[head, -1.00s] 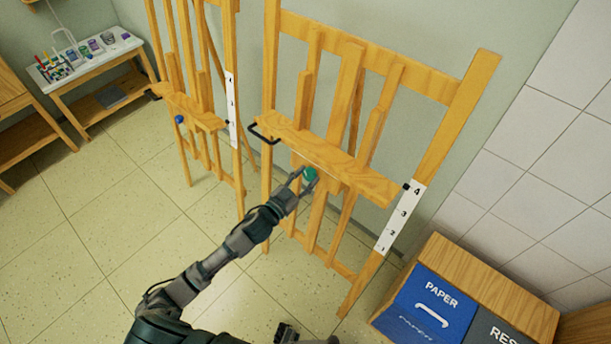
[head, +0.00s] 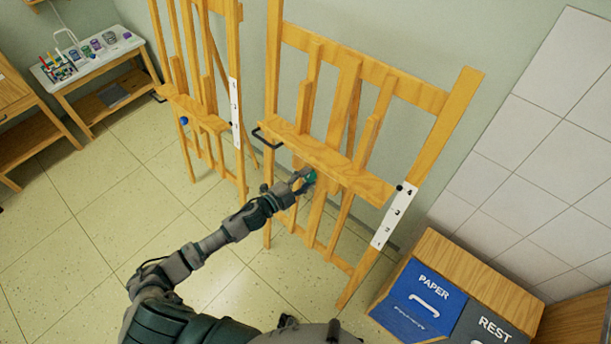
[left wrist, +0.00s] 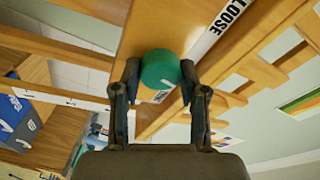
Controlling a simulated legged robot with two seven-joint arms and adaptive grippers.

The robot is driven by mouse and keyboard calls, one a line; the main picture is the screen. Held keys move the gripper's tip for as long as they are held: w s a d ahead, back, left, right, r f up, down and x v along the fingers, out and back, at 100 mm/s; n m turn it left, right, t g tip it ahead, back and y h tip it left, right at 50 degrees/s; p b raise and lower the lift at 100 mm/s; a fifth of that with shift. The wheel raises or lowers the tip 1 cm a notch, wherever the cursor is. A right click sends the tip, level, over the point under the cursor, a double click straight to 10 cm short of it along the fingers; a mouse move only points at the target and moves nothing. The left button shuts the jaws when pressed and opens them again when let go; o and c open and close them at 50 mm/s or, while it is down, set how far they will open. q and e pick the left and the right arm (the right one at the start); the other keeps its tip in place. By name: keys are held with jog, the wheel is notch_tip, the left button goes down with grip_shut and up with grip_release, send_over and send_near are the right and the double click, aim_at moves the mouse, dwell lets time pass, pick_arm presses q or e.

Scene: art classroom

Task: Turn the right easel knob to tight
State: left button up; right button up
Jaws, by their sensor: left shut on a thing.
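The right easel (head: 350,95) is a wooden frame with a green knob (head: 310,177) below its ledge. My left gripper (head: 305,182) reaches up to this knob from the left. In the left wrist view the green knob (left wrist: 161,69) sits between the two fingers of my left gripper (left wrist: 160,82), which are shut on it from both sides. A white strip reading LOOSE (left wrist: 232,15) runs to the upper right of the knob. A small label below the knob is partly hidden and unreadable. My right gripper cannot be made out.
The left easel (head: 237,60) with a blue knob (head: 184,121) stands to the left. A black handle (head: 266,139) sticks out at the right easel's ledge. PAPER (head: 418,300) and REST (head: 488,328) bins stand at lower right. The floor at left is clear.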

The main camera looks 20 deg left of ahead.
pick_arm(q)
jog(key=m+g+p, duration=0.1)
jog(key=m+p, duration=0.2)
jog(key=m, duration=0.3)
jog(key=shift+r+p, duration=0.15)
jog(key=shift+p, duration=0.15)
jog(key=shift+m+g+p, duration=0.4)
jog(key=shift+m+p, duration=0.65)
jog(key=shift+m, duration=0.45)
jog(key=shift+f, duration=0.2)
jog(key=o, duration=1.1)
jog(key=shift+o, duration=0.2)
jog(key=shift+s+a, duration=0.15)
jog(key=shift+a, duration=0.05)
jog(key=v, duration=1.1)
jog(key=shift+s, duration=0.25)
